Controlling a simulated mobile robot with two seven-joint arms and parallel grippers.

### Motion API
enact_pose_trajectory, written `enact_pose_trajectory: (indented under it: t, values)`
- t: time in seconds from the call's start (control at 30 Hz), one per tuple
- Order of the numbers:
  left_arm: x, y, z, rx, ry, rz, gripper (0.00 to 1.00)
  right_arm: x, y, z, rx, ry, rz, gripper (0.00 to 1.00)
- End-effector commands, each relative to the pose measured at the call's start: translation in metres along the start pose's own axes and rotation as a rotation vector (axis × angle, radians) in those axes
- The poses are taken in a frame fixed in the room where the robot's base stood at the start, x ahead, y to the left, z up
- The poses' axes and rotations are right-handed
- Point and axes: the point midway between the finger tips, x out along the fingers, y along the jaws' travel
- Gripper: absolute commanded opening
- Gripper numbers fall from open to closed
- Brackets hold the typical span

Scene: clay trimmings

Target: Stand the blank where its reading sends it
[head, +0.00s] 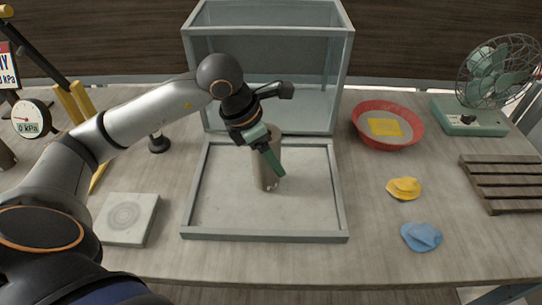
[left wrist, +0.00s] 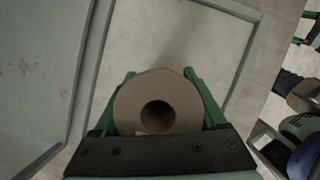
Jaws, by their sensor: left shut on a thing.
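The blank is a brown clay cylinder (head: 266,172), upright inside the outline of the grey-framed tray (head: 264,237). I cannot tell whether its base touches the tray floor. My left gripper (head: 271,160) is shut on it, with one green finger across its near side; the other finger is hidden. The left wrist view shows the blank's round end with a dark central hole (left wrist: 158,117) between both green fingers. A round gauge (head: 31,118) at the left reads 0 kPa. A sign (head: 8,65), cut off by the frame edge, shows "NY" and "kPa". My right gripper is not visible.
A glass-walled box (head: 267,70) stands behind the tray. A square slab (head: 126,217) lies left. At right are a red bowl (head: 388,143), yellow cloth (head: 403,188), blue cloth (head: 421,237), green fan (head: 468,120) and slatted rack (head: 503,181). Another brown cylinder (head: 5,157) shows at the left edge.

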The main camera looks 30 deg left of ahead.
Motion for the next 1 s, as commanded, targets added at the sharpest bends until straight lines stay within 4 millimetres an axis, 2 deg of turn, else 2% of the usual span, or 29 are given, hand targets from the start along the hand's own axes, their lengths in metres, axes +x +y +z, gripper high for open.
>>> enact_pose_trajectory:
  t: [0.5, 0.53, 0.73, 1.0]
  values:
    - [0.0114, 0.0005, -0.0040, 0.000, -0.006, 0.003, 0.00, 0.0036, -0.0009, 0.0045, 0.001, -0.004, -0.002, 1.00]
    - [0.0106, 0.0002, -0.0043, 0.000, -0.002, 0.001, 0.78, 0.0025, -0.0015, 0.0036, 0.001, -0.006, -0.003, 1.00]
    - [0.0103, 0.0002, -0.0043, 0.000, -0.002, 0.001, 1.00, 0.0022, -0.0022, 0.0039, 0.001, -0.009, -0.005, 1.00]
    - [0.0090, 0.0001, -0.0037, -0.001, -0.002, 0.001, 1.00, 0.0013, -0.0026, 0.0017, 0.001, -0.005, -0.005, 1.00]
